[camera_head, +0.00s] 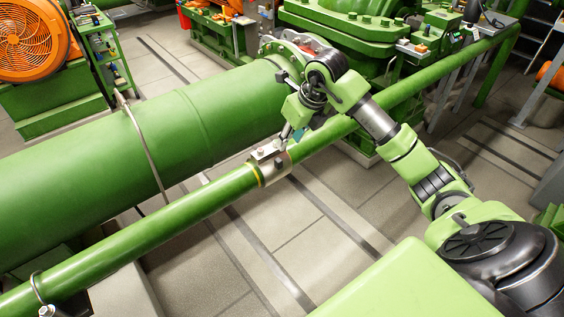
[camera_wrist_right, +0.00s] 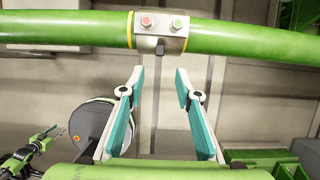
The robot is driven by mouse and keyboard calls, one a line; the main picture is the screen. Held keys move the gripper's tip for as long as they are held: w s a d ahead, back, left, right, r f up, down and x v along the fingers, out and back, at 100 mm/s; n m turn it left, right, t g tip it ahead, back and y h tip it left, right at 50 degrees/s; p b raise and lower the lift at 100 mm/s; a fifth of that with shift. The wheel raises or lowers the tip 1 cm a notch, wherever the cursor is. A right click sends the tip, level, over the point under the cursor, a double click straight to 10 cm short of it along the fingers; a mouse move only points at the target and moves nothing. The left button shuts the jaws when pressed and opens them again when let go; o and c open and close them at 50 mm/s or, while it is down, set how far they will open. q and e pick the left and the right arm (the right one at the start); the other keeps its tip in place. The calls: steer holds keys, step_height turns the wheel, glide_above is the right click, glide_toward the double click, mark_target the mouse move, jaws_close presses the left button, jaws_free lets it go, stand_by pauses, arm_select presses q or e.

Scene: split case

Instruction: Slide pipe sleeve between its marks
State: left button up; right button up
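The pipe sleeve (camera_head: 269,163) is a short silver metal collar around the thin green pipe (camera_head: 206,203). It carries a small raised block on top. In the right wrist view the sleeve (camera_wrist_right: 160,32) shows a red and a green button, a dark knob below, and a yellow ring mark at each side edge. In the head view one yellow mark (camera_head: 257,174) shows at its lower-left edge. My right gripper (camera_head: 291,138) is just above and beside the sleeve. In the wrist view its teal-padded fingers (camera_wrist_right: 160,82) are apart and empty, short of the sleeve. My left gripper is not identifiable.
A thick green pipe (camera_head: 145,150) runs alongside the thin one. A bracket (camera_head: 36,287) clasps the thin pipe at lower left. Green machinery (camera_head: 350,35) stands at the back. The thin pipe is bare on both sides of the sleeve. Tiled floor lies below.

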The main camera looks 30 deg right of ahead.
steer(key=p, duration=0.1)
glide_toward(279, 160)
steer(key=f, duration=0.2)
steer(key=x, duration=0.2)
steer(key=p+x, duration=0.1)
steer(key=x, duration=0.3)
steer(key=shift+w+a+f, duration=0.1)
steer(key=shift+w+f, duration=0.1)
steer(key=shift+w, duration=0.25)
steer(key=shift+w+f, duration=0.15)
steer(key=shift+f, duration=0.2)
arm_select(q)
steer(key=w+r, duration=0.1)
steer(key=r, duration=0.1)
steer(key=shift+w+r, duration=0.35)
steer(key=shift+w, duration=0.2)
arm_select(e)
jaws_close()
